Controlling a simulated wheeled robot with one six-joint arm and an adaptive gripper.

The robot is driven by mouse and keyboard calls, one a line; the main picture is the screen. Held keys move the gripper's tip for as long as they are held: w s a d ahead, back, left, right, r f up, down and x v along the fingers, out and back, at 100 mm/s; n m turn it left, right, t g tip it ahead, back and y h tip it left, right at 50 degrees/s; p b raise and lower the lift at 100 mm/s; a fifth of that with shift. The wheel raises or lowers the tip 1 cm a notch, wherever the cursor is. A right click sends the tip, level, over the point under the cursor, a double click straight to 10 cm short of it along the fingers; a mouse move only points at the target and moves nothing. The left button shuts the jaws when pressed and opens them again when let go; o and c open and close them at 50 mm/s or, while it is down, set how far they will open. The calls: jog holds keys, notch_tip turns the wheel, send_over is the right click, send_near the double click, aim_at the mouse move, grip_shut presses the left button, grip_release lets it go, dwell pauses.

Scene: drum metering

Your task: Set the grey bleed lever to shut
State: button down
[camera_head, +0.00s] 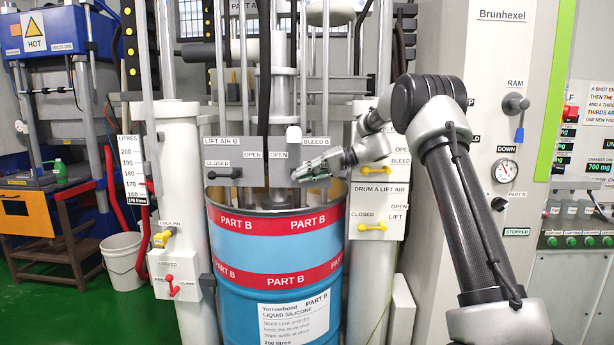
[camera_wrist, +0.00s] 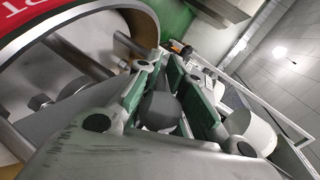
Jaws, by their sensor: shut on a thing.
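My gripper (camera_head: 300,173) is in front of the bleed B panel, below the BLEED B label (camera_head: 316,141) and the OPEN label (camera_head: 279,153). It hides most of the bleed lever in the head view. In the wrist view my gripper's green-padded fingers (camera_wrist: 165,98) are closed around a dark grey rounded end, the grey bleed lever (camera_wrist: 160,110). The lever's exact angle and any shut label are hidden behind my gripper.
Another grey lever (camera_head: 223,174), labelled LIFT AIR B, sits just left on the same panel. The blue PART B drum (camera_head: 275,262) stands below my gripper. A yellow lever (camera_head: 372,227) is on the Drum A panel at right. A dark hose (camera_head: 264,90) hangs left of my gripper.

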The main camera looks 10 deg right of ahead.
jog(key=shift+a, duration=0.25)
jog(key=c, duration=1.5)
grip_release()
jog(key=shift+a, duration=0.1)
jog(key=v, duration=1.2)
